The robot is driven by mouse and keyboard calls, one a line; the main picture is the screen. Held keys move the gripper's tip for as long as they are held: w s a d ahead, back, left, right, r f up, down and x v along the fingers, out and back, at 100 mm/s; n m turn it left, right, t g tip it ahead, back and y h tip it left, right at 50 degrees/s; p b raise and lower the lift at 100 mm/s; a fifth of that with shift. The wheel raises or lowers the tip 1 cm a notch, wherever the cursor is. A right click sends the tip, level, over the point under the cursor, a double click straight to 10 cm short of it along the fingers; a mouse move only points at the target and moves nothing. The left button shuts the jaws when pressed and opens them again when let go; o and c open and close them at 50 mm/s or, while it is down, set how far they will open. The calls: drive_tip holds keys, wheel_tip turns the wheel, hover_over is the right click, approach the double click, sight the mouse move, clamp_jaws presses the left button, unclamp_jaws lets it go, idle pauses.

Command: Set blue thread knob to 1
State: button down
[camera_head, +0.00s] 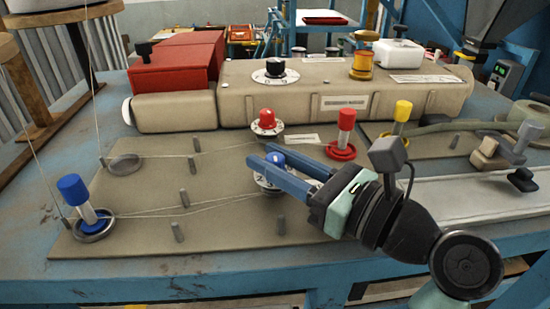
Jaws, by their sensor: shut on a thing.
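The blue thread knob (277,160) stands on a pale round numbered dial (268,184) near the middle of the tan plate. My gripper (272,160) reaches in from the right with its two blue fingers around the knob, shut on it. The fingers hide part of the knob and much of the dial, so the setting cannot be read. A thread runs from the dial to the blue-capped spool (73,189) at the left of the plate.
A red knob (265,118) on its own dial stands just behind. Red (345,124) and yellow (401,117) spool posts stand to the right. Several short grey pegs rise from the plate (120,238). A tan machine body (330,95) with a black knob (275,67) lies behind.

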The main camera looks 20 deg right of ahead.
drive_tip(key=shift+r+m+t+h+p, duration=0.15)
drive_tip(key=shift+m+t+h+p, duration=0.2)
drive_tip(key=shift+p, duration=0.3)
drive_tip(key=m+h+p, duration=0.1)
drive_tip(key=h+p, duration=0.1)
drive_tip(key=m+t+h+p, duration=0.1)
drive_tip(key=h+p, duration=0.1)
drive_tip(key=shift+a+r+m+t, duration=0.1)
drive_tip(key=shift+a+m+t, duration=0.05)
drive_tip(key=shift+m+t, duration=0.15)
drive_tip(key=m+h+p, duration=0.2)
drive_tip(key=h+p, duration=0.1)
drive_tip(key=h, duration=0.1)
drive_tip(key=shift+m+t, duration=0.25)
drive_tip(key=shift+f+m+h+p, duration=0.2)
drive_tip(key=shift+m+h+p, duration=0.25)
drive_tip(key=shift+m+h, duration=0.6)
drive_tip(key=shift+h, duration=0.7)
drive_tip(key=c, duration=0.6)
unclamp_jaws()
drive_tip(key=shift+d, duration=0.2)
